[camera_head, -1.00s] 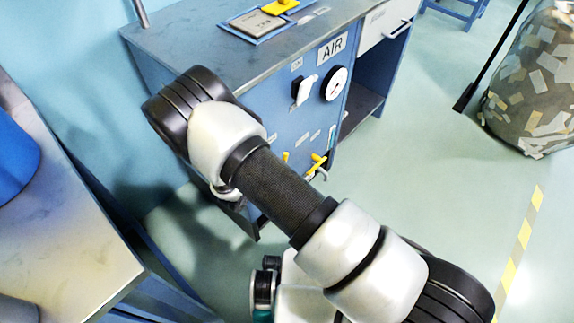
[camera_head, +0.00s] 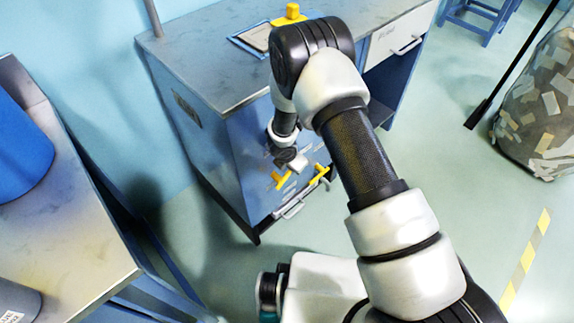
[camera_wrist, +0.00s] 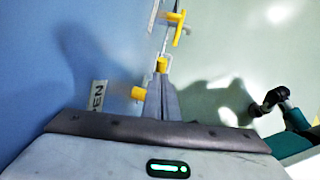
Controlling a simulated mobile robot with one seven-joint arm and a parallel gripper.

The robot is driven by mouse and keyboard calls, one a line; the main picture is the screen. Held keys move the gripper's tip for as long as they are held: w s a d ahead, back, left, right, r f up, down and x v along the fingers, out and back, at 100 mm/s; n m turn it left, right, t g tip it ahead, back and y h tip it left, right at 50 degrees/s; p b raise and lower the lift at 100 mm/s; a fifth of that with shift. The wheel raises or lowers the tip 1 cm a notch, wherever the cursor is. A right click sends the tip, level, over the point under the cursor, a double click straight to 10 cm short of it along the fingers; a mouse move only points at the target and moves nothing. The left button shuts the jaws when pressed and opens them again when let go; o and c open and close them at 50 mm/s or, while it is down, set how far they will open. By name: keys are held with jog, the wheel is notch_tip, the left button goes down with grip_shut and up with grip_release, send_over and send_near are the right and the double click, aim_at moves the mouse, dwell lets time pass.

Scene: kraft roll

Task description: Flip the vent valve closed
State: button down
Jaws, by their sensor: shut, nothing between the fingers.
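Two yellow valve handles are on the front of the blue cabinet, a left one (camera_head: 282,180) and a right one (camera_head: 320,175). I cannot tell which is the vent valve. My gripper (camera_head: 297,165) is shut and empty, right by the left handle. In the wrist view, yellow parts (camera_wrist: 138,93) show beside and just beyond the fingers (camera_wrist: 161,85), which partly hide them. I cannot tell whether they touch. Another yellow handle (camera_wrist: 179,30) is farther off. A white label (camera_wrist: 97,95) reading "PEN", its start cut off, is on the blue panel.
The grey-topped blue cabinet (camera_head: 200,60) carries a framed plate with a yellow knob (camera_head: 291,12). A metal table (camera_head: 75,225) with a blue container (camera_head: 20,150) stands at left. My arm hides the AIR label and gauge.

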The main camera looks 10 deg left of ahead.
jog(key=shift+w+d+f+b, duration=0.55)
jog(key=shift+w+f+b, duration=0.2)
jog(key=shift+f, duration=0.15)
jog(key=shift+w+d+f+b, duration=0.6)
jog(key=shift+w+f, duration=0.15)
jog(key=shift+f, duration=0.25)
jog(key=shift+d, duration=0.1)
